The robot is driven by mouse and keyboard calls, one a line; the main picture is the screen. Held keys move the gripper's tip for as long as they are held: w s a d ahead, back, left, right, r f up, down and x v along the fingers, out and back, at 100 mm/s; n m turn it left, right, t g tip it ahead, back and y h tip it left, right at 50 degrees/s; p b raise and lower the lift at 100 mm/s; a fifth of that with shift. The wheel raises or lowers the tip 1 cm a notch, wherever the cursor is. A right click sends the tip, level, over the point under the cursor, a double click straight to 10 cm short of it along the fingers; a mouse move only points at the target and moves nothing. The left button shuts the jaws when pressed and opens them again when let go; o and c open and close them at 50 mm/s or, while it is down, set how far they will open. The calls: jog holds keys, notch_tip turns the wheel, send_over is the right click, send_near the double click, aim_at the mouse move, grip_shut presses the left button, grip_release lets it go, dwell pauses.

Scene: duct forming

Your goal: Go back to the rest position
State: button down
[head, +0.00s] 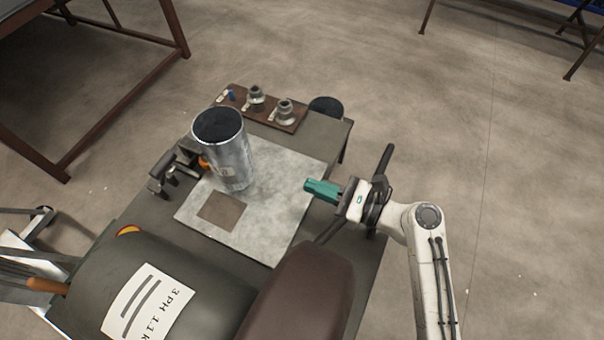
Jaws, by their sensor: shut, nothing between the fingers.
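My gripper (308,188) shows in the head view at the right side of the work table. Its green fingers are shut with nothing between them. They point left, over the right edge of a pale sheet, and are apart from the metal cylinder. My white arm reaches in from the bottom right.
A shiny metal duct cylinder (234,165) stands upright on the pale metal sheet (262,222), behind a dark square patch (221,211). A clamp-like fixture (170,170) is to its left. A brown board (285,123) holds small fittings. Open floor lies right of the table.

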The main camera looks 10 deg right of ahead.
jog(key=shift+s+d, duration=0.1)
jog(key=shift+d, duration=0.05)
